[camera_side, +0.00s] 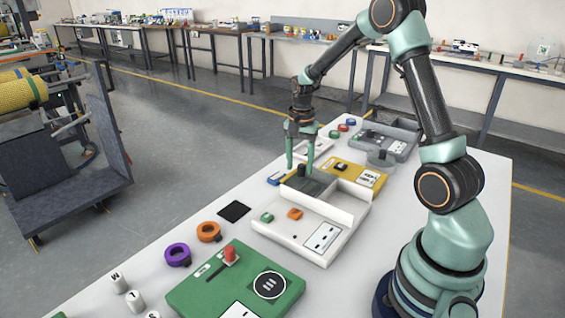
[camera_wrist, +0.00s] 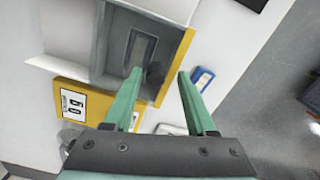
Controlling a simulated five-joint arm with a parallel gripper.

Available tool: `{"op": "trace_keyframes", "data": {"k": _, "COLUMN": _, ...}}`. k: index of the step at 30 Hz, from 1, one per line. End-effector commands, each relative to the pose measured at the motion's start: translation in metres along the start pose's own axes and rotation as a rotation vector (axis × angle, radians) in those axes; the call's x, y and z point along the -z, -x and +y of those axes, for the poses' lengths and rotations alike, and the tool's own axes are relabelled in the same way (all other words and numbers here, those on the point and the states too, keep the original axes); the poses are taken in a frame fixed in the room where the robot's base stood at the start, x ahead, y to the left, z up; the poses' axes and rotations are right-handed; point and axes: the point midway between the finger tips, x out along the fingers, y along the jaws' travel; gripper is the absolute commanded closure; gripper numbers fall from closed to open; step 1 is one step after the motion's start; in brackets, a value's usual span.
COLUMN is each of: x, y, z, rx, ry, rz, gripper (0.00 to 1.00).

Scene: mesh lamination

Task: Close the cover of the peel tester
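A yellow-edged device (camera_wrist: 176,62) lies under my gripper (camera_wrist: 160,72). I take it as the peel tester, though no name is readable. It has a dark grey panel (camera_side: 316,185) with a recessed rectangle (camera_wrist: 141,50). A black knob (camera_wrist: 155,74) stands at the panel's edge and also shows in the side view (camera_side: 301,170). A yellow part with a printed label (camera_side: 368,178) lies just behind. My gripper is open, fingers pointing down, with the knob between or just beyond the fingertips. Contact cannot be told. Which part is the cover, and how far it stands open, is unclear.
A white tray (camera_side: 292,238) with a green and an orange block stands in front. A green device (camera_side: 200,290), purple ring (camera_side: 178,254) and orange ring (camera_side: 209,232) lie nearer. A blue item (camera_wrist: 203,78) lies beside the device. A grey device (camera_side: 397,147) stands behind.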

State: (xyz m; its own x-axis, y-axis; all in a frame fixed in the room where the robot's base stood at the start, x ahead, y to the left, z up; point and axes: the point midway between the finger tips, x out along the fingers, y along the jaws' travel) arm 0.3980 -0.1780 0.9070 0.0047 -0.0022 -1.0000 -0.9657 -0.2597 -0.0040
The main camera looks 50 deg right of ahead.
Motion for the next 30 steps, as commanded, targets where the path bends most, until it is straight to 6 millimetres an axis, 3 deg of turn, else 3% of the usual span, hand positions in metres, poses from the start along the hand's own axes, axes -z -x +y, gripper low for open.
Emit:
{"op": "trace_keyframes", "data": {"k": 5, "x": 0.000, "y": 0.006, "z": 0.001, "rx": 0.000, "ry": -0.001, "rz": 0.000, "gripper": 0.44}}
{"op": "trace_keyframes", "data": {"k": 8, "x": 0.001, "y": 0.019, "z": 0.000, "rx": 0.002, "ry": -0.001, "rz": 0.001, "gripper": 0.44}}
{"op": "trace_keyframes", "data": {"k": 21, "x": 0.000, "y": 0.102, "z": 0.000, "rx": 0.003, "ry": 0.000, "rz": 0.002, "gripper": 0.44}}
{"op": "trace_keyframes", "data": {"k": 30, "x": 0.000, "y": 0.121, "z": 0.000, "rx": 0.001, "ry": 0.000, "rz": 0.001, "gripper": 0.44}}
